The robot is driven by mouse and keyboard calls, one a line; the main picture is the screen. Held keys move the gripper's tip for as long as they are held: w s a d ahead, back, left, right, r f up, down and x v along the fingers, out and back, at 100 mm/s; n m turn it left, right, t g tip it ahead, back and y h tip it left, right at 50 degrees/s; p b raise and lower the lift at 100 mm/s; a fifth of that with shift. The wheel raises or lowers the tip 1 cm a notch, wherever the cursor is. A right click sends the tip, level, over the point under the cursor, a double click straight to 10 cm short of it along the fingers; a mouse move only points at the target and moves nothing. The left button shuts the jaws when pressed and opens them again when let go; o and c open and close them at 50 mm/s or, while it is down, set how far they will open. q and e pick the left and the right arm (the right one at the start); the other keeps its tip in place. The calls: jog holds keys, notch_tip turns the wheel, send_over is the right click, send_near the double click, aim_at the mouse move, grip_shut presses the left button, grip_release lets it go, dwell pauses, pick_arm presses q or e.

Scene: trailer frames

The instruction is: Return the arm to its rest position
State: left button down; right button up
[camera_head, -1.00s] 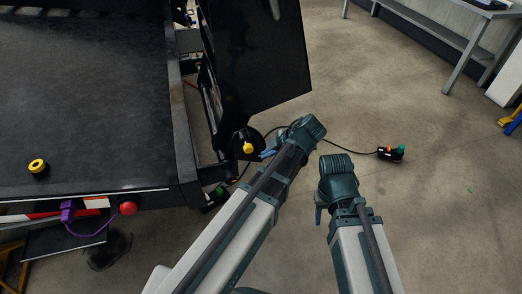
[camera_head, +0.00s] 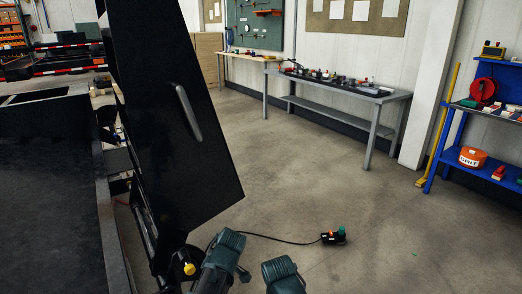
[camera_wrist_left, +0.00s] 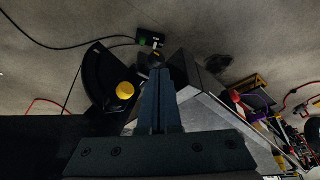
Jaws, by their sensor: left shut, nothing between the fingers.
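My left gripper (camera_wrist_left: 159,88) shows in the left wrist view with its two dark fingers together and nothing between them. It points over the floor, close to a yellow knob (camera_wrist_left: 125,90) on a round black part. In the head view, my left arm (camera_head: 222,262) comes up from the bottom edge, beside the tall black panel; its fingers cannot be made out there. Only the upper end of my right arm (camera_head: 283,275) shows at the bottom edge, to the right of the left one. The right gripper's fingers are out of sight.
A tall black panel (camera_head: 170,120) with a handle stands close left, beside a dark trailer bed (camera_head: 50,190). A cabled control box (camera_head: 334,236) lies on the floor. A workbench (camera_head: 345,90) and blue shelf (camera_head: 455,150) stand farther off. Open floor lies between.

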pick_arm(q)
jog(key=s+f+m+h, duration=0.2)
jog(key=s+m+h, duration=0.3)
jog(key=m, duration=0.9)
jog(key=s+d+r+m+p, duration=0.1)
jog(key=s+d+r+p, duration=0.1)
jog(key=r+p, duration=0.6)
jog(key=s+d+r+m+g+y+p, duration=0.1)
jog(key=s+d+r+m+p, duration=0.1)
jog(key=d+r+p, duration=0.3)
jog(key=s+d+r+m+p, duration=0.2)
jog(key=d+r+p, duration=0.1)
jog(key=r+p, duration=0.7)
jog(key=shift+s+d+r+y+p, duration=0.25)
jog(key=shift+d+r+y+p, duration=0.1)
jog(key=shift+r, duration=0.1)
